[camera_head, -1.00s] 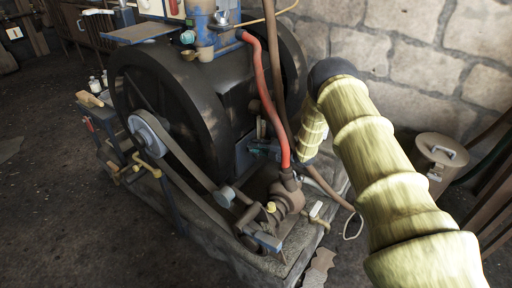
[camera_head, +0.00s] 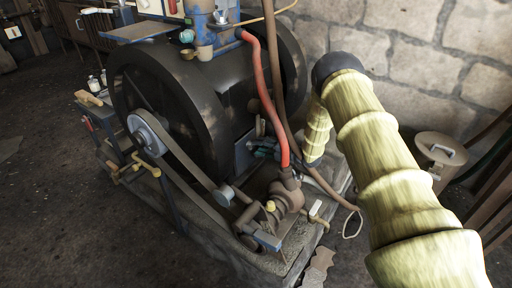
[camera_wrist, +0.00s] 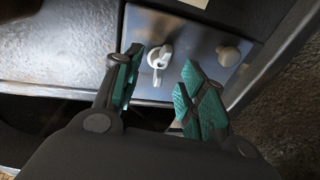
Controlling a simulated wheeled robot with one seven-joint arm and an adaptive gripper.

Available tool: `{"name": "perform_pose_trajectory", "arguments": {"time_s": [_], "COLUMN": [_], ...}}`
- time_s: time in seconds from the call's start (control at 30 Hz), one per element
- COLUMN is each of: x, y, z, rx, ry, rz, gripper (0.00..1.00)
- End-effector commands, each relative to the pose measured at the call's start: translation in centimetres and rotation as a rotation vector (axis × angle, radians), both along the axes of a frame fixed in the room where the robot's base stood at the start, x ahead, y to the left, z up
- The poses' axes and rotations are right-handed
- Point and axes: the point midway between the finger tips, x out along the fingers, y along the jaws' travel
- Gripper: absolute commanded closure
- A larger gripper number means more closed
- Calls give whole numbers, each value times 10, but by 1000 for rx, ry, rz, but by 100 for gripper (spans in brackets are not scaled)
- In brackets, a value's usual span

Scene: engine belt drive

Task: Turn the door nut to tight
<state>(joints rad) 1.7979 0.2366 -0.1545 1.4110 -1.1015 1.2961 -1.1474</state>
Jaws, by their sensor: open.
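The door nut (camera_wrist: 159,57) is a small pale grey wing nut in the wrist view. It sits on a flat grey metal door plate (camera_wrist: 193,38), with one lobe pointing down. My gripper (camera_wrist: 163,66) is open, with one green-padded finger left of the nut and the other to its right and lower. The nut shows in the gap between the fingertips; I cannot tell whether a finger touches it. In the head view my gripper (camera_head: 264,149) is small and dark beside the grey plate (camera_head: 242,156), and the nut cannot be made out.
A round bolt head (camera_wrist: 230,56) stands on the plate right of the nut. In the head view a red hose (camera_head: 266,95) and a brown pipe run close by my gripper. A large black flywheel (camera_head: 140,90) and belt stand to the left, a stone wall behind.

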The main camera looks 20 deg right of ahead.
Motion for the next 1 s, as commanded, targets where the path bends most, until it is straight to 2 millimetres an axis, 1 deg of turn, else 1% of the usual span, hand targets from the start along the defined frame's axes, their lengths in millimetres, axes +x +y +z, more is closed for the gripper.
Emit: {"name": "perform_pose_trajectory", "arguments": {"time_s": [0.1,0.3,0.5,0.7,1.0], "x": [-16,-41,-58,-64,-64], "y": [-17,-40,-57,-62,-62], "z": [3,9,13,15,15], "rx": [1,0,1,1,1], "ry": [3,1,2,1,1], "rz": [-2,-1,-1,0,0], "gripper": [59,59,59,59,59]}}
